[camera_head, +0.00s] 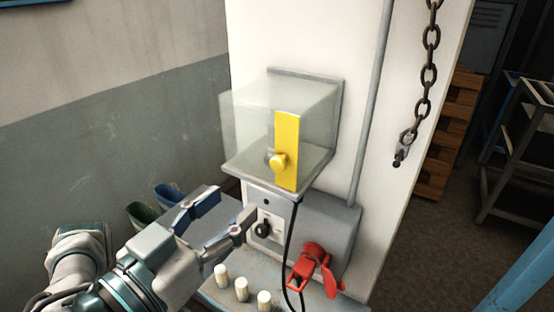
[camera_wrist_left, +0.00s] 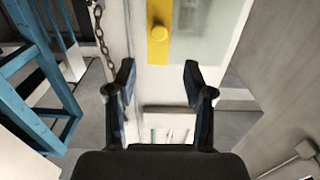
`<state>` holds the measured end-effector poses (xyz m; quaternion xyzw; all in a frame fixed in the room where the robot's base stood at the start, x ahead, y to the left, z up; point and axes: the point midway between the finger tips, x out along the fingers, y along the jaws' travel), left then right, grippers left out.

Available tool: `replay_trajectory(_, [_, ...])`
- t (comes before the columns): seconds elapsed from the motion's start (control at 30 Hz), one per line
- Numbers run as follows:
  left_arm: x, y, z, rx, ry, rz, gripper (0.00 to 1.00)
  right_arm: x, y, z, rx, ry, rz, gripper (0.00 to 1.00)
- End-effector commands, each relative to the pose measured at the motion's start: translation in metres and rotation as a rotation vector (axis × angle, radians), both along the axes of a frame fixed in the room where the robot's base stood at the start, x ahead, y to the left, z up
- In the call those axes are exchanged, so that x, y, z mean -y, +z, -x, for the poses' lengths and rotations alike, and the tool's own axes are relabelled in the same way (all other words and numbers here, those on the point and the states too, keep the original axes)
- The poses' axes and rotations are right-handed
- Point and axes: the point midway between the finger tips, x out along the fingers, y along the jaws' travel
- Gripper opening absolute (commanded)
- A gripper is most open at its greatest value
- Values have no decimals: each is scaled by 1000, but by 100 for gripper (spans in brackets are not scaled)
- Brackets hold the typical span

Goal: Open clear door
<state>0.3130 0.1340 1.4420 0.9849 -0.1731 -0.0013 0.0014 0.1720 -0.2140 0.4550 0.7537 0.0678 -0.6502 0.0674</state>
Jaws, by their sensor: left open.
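The clear door (camera_head: 246,128) is the see-through front of a box mounted on the white wall panel, and it looks closed. My right gripper is not in view.
Below the box are a grey control unit (camera_head: 330,225) with a black knob (camera_head: 263,229), a red lockout piece (camera_head: 314,265) and several pale pegs (camera_head: 241,288) on a ledge. A black cable hangs from the box. A chain (camera_head: 428,70) hangs at the right.

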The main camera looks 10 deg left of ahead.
Motion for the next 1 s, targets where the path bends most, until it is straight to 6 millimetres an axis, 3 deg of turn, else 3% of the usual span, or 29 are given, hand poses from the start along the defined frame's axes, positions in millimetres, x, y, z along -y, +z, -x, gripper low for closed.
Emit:
replay_trajectory(0.3, [26,-1,-72,-3,0,-1,52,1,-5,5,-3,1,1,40])
replay_trajectory(0.5, [38,-1,-105,-2,0,-1,52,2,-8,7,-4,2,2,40])
replay_trajectory(0.7, [43,0,-119,0,-1,-1,52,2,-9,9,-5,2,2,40])
replay_trajectory(0.97, [44,-1,-120,1,0,-1,52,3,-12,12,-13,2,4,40])
replay_trajectory(1.0, [44,-1,-120,1,0,-1,47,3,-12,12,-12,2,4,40])
